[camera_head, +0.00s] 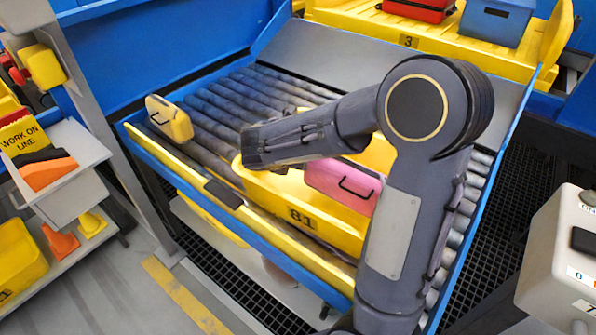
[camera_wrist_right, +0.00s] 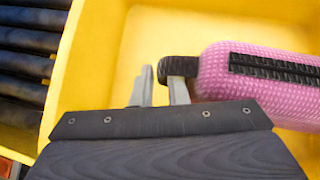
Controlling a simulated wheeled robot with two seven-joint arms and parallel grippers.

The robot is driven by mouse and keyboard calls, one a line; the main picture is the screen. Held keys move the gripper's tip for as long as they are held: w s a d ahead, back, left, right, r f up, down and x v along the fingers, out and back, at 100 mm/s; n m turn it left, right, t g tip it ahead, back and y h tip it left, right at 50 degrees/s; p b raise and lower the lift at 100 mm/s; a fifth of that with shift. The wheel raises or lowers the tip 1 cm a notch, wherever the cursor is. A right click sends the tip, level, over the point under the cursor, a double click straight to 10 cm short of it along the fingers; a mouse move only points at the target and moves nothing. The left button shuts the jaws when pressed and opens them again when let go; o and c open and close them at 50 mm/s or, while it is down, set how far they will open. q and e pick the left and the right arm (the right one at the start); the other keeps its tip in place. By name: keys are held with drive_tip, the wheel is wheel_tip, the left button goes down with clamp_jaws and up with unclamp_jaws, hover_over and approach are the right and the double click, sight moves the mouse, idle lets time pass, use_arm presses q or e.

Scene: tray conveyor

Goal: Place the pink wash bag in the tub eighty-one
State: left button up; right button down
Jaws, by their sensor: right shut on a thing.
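The pink wash bag (camera_head: 345,184) is at the right part of the yellow tub eighty-one (camera_head: 268,203), partly behind my right arm. In the right wrist view the bag (camera_wrist_right: 250,75) is over the tub's yellow floor (camera_wrist_right: 150,30), with a black strip along it and a black tab at its left end. My right gripper (camera_wrist_right: 164,76) is shut at this black tab. Whether the bag rests on the tub floor cannot be told. The head view hides the right gripper's fingertips behind the arm. My left gripper is not in view.
The tub stands on a roller conveyor (camera_head: 225,105) with blue sides. A yellow piece with a black handle (camera_head: 170,118) is at its left corner. Behind, a yellow tub marked 3 (camera_head: 460,55) holds red and blue boxes. A white control box (camera_head: 560,245) is at right.

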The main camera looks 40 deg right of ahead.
drive_tip(key=shift+w+d+f, duration=0.1)
drive_tip(key=shift+d+f, duration=0.3)
drive_tip(key=shift+f, duration=0.05)
drive_tip(key=f, duration=0.1)
drive_tip(key=f+b, duration=0.2)
drive_tip(key=f, duration=0.1)
drive_tip(key=shift+w+d, duration=0.1)
drive_tip(key=shift+d, duration=0.2)
drive_tip(key=shift+r, duration=0.1)
drive_tip(key=c, duration=1.4)
unclamp_jaws()
drive_tip(key=shift+c, duration=0.2)
drive_tip(key=shift+a+r, duration=0.25)
drive_tip(key=shift+r, duration=0.05)
drive_tip(key=p+v, duration=0.3)
drive_tip(key=v, duration=0.8)
drive_tip(key=shift+s, duration=0.3)
drive_tip(key=shift+a, duration=0.1)
